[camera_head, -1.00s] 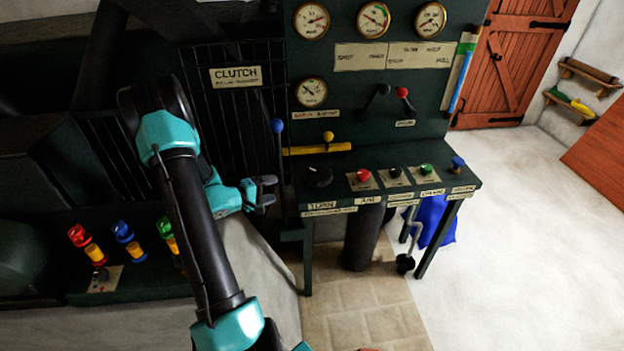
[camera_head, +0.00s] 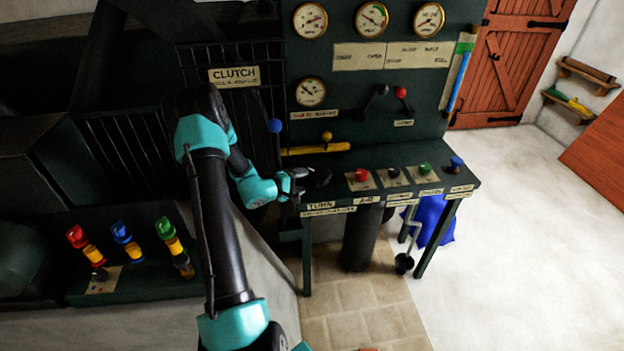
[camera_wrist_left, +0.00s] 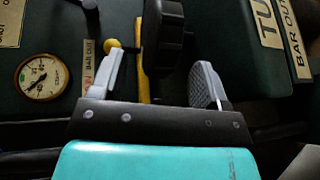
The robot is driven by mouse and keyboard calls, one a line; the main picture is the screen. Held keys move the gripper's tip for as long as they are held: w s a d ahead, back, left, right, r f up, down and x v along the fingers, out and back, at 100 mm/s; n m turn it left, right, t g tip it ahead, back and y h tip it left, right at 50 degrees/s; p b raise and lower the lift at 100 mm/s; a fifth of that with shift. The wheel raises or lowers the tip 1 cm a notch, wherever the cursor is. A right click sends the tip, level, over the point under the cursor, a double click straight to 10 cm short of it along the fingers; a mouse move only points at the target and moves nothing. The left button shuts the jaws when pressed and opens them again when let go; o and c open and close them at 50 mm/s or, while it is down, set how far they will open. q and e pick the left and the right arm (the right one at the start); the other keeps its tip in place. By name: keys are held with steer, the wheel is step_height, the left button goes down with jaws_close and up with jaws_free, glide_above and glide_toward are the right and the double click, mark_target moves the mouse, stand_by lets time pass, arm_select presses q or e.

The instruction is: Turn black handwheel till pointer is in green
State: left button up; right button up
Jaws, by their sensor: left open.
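The black handwheel (camera_head: 319,177) is on the left end of the green bench top, partly hidden by my left gripper (camera_head: 298,183). In the left wrist view the handwheel (camera_wrist_left: 165,38) lies between and just ahead of the two grey fingers of the left gripper (camera_wrist_left: 160,80), which are open. Gaps show beside the wheel, so the fingers are not closed on it. Dial gauges with pointers are on the panel; the top middle gauge (camera_head: 372,18) has green and red marks. Its exact pointer reading is too small to tell. My right gripper is out of view.
Right of the wheel are a red button (camera_head: 362,175), a black knob (camera_head: 394,172), a green button (camera_head: 425,169) and a blue knob (camera_head: 457,163). A blue-knobbed clutch lever (camera_head: 275,126) and a yellow bar (camera_head: 316,149) stand close behind. Open floor lies right.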

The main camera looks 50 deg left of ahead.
mark_target(315, 183)
arm_select(q)
steer(key=x, duration=0.5)
steer(key=c, duration=0.9)
steer(key=shift+d+n+y, duration=0.1)
steer(key=shift+n+y, duration=0.2)
steer(key=shift+y, duration=0.2)
steer(key=shift+d+n+y, duration=0.15)
steer(key=shift+n+y, duration=0.55)
steer(key=shift+y, duration=0.25)
steer(key=shift+d+n+y, duration=0.2)
steer(key=shift+n+y, duration=0.5)
steer(key=shift+y, duration=0.25)
steer(key=shift+c, duration=0.2)
steer(key=shift+w+d+n+g+y, duration=0.1)
steer(key=shift+n+g+y, duration=0.25)
steer(key=shift+n+y, duration=0.45)
steer(key=shift+w+d+n+g+y, duration=0.1)
steer(key=shift+n+g+y, duration=0.4)
steer(key=shift+y, duration=0.5)
steer(key=shift+w+d+n+g+y, duration=0.15)
steer(key=shift+n+g+y, duration=0.1)
steer(key=shift+n+y, duration=0.6)
